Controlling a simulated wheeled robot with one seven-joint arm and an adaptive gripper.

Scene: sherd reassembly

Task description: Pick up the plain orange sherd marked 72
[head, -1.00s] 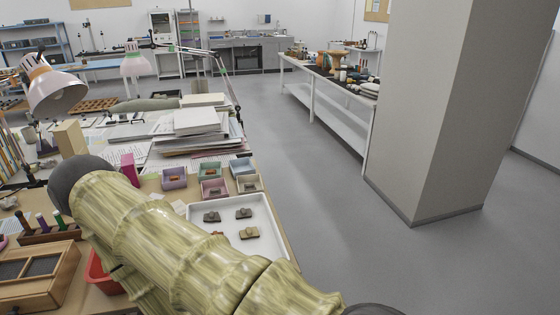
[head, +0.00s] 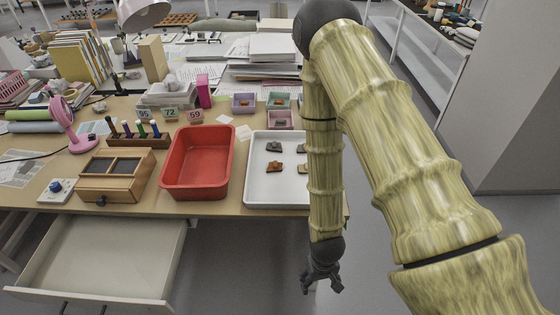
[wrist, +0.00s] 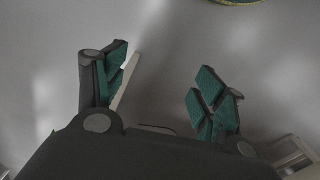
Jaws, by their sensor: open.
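My gripper (head: 322,284) hangs open and empty beyond the table's front edge, below the white tray (head: 250,193). In the wrist view, its green-padded fingers (wrist: 162,88) stand apart with only grey floor between them. A brown-orange sherd (head: 273,167) lies in the tray, with a dark grey sherd (head: 273,147) behind it and a tan sherd (head: 302,168) to its right, partly hidden by my arm. No mark can be read on any sherd. A card reading 72 (head: 170,113) stands at the back of the table between two other number cards.
An open drawer (head: 95,262) juts out at lower left.

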